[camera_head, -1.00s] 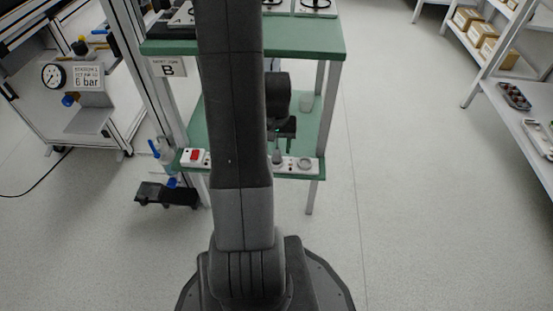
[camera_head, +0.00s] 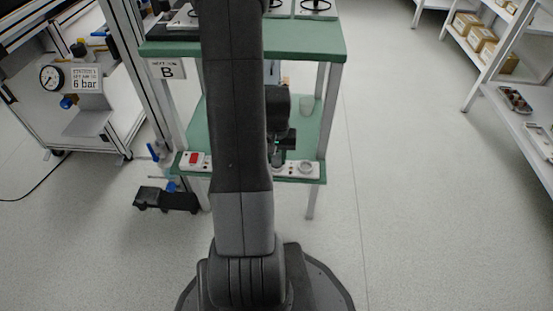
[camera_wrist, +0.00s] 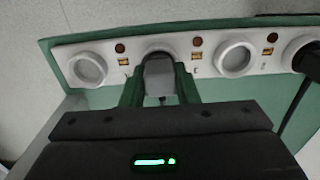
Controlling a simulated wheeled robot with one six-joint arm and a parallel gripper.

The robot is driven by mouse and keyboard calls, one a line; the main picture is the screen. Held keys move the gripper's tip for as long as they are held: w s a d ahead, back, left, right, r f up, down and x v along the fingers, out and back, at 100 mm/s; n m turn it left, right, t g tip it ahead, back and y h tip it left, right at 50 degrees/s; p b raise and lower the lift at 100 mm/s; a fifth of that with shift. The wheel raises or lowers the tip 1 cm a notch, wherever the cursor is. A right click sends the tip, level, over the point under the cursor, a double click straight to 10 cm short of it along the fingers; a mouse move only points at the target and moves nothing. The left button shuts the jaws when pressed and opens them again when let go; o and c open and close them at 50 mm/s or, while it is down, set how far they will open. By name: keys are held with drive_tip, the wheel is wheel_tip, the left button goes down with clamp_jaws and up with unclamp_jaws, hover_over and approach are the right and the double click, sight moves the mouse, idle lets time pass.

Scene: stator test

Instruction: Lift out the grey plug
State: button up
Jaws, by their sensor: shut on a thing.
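The grey plug (camera_wrist: 158,76) is in the middle of the wrist view, at a round white socket of the white socket strip (camera_wrist: 200,60). My gripper (camera_wrist: 159,88) is shut on the plug, with one finger on each side of it. I cannot tell how deep the plug sits in the socket. In the head view my gripper (camera_head: 281,150) is low over the strip (camera_head: 290,172) on the front edge of the green shelf, and my arm hides part of the strip.
A black plug (camera_wrist: 307,60) with a cable is in the socket at the right. Empty sockets (camera_wrist: 88,68) (camera_wrist: 234,60) lie on either side of the grey plug. A red switch (camera_head: 194,159) is at the strip's left end. The green upper shelf (camera_head: 305,42) is above.

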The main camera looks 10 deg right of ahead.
sight(276, 157)
drive_tip(key=shift+r, duration=0.1)
drive_tip(key=shift+r+p, duration=0.4)
drive_tip(key=shift+r, duration=0.15)
drive_tip(key=shift+s+a+r+p, duration=0.1)
drive_tip(key=shift+s+r+p, duration=0.1)
drive_tip(key=shift+r+p, duration=0.35)
drive_tip(key=shift+s+r+p, duration=0.15)
drive_tip(key=shift+r+p, duration=0.05)
drive_tip(key=shift+r, duration=0.5)
drive_tip(key=s+a+r+p, duration=0.1)
drive_tip(key=s+a+p, duration=0.2)
drive_tip(key=s, duration=1.3)
drive_tip(key=shift+s+a, duration=0.3)
drive_tip(key=shift+a, duration=0.6)
drive_tip(key=shift+r, duration=0.15)
